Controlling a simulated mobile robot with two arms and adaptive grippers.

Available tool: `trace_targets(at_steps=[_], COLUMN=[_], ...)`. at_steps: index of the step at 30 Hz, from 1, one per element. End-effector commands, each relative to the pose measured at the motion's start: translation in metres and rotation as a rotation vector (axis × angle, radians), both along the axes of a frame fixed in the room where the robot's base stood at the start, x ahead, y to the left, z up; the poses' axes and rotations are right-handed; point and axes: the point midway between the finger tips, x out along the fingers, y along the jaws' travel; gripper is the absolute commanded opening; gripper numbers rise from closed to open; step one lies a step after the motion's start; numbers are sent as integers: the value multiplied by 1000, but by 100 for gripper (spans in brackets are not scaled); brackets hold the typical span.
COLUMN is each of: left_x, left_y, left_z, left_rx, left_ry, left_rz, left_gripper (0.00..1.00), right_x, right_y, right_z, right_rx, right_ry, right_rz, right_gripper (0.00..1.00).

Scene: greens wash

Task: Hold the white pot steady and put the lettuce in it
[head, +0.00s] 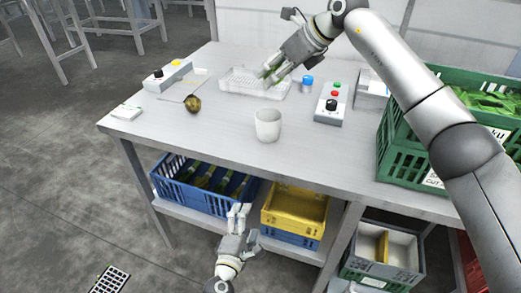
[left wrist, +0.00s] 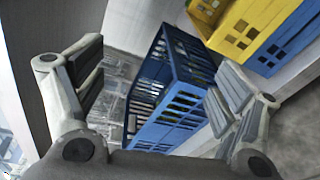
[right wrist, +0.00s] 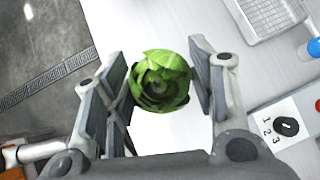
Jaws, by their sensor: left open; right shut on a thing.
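The white pot (head: 267,125) stands upright on the grey table, near the front edge, open at the top. My right gripper (head: 268,75) is over the back of the table, beyond the pot, and is shut on the lettuce (right wrist: 160,80). In the right wrist view the round green lettuce sits between the two fingers of the right gripper (right wrist: 158,72). In the head view the lettuce is mostly hidden, with only a little green showing. My left gripper (head: 240,212) is open and empty, low in front of the table and apart from the pot.
A white wire basket (head: 235,82), a blue-capped item (head: 307,82) and a control box (head: 332,104) are at the back. A green crate (head: 395,140) stands at right. Below, a blue crate (left wrist: 137,90) and a yellow crate (head: 295,209) are near my left gripper.

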Motion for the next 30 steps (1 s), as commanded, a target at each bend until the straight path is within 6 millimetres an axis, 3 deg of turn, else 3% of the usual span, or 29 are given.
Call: trace_targets(at_steps=[1,6,15,22,30], left_x=[7,20,14,36,47], left_y=[-5,-15,-39,-39,-42], left_z=[26,103,216,236,242], left_rx=[-100,-458,-1078,-1302,-1387], left_ry=[-23,-59,-3,86,135], left_rz=[18,66,47,129,156], left_gripper=[88,88,88,88,88], right_x=[0,0,0,0,0], right_y=[0,0,0,0,0], right_z=[0,0,0,0,0], right_rx=[1,1,1,1,1], right_ry=[-1,-1,-1,-1,-1], right_rz=[0,0,0,0,0], right_gripper=[26,26,26,26,26])
